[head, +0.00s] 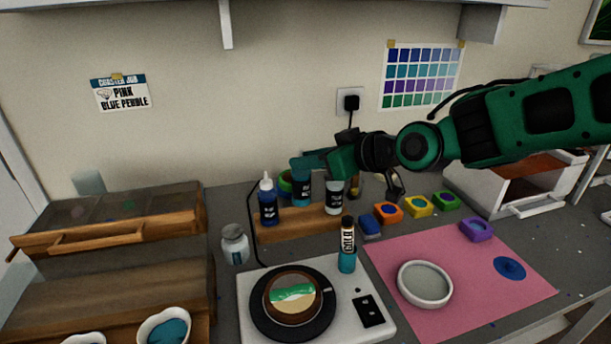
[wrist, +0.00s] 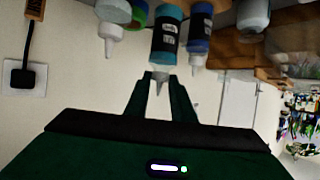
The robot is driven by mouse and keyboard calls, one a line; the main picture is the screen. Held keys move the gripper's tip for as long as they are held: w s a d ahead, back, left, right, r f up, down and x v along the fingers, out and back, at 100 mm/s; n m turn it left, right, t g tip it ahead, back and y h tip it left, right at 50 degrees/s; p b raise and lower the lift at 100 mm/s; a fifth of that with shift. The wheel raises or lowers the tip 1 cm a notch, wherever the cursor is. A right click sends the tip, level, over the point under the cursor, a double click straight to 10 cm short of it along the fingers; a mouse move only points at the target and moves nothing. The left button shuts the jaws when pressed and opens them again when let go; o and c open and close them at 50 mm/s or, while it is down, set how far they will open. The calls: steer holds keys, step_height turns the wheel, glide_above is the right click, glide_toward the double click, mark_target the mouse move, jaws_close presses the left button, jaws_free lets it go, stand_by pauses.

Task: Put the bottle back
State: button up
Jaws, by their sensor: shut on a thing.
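My gripper (head: 303,163) is shut on the top of a teal bottle (head: 301,190) with a dark label. The bottle is upright at the wooden rack (head: 290,228), between a dark blue bottle (head: 268,206) on its left and a pale bottle (head: 334,198) on its right. I cannot tell whether its base touches the rack. In the wrist view, which is upside down, the gripper's fingers (wrist: 160,78) close around the nozzle of the teal bottle (wrist: 166,42); the blue bottle (wrist: 200,32) and pale bottle (wrist: 111,22) are on either side.
A scale (head: 250,275) carries a black disc with a layered coaster mould. A bottle labelled GOLD (head: 347,252) stands by its back right corner. A pink mat (head: 460,290) with a white round dish (head: 425,284) lies right.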

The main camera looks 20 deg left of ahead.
steer(key=shift+f, duration=2.05)
steer(key=o, duration=0.9)
steer(key=shift+d+r, duration=0.2)
steer(key=shift+d, duration=0.05)
glide_toward(309, 175)
steer(key=shift+v, duration=0.85)
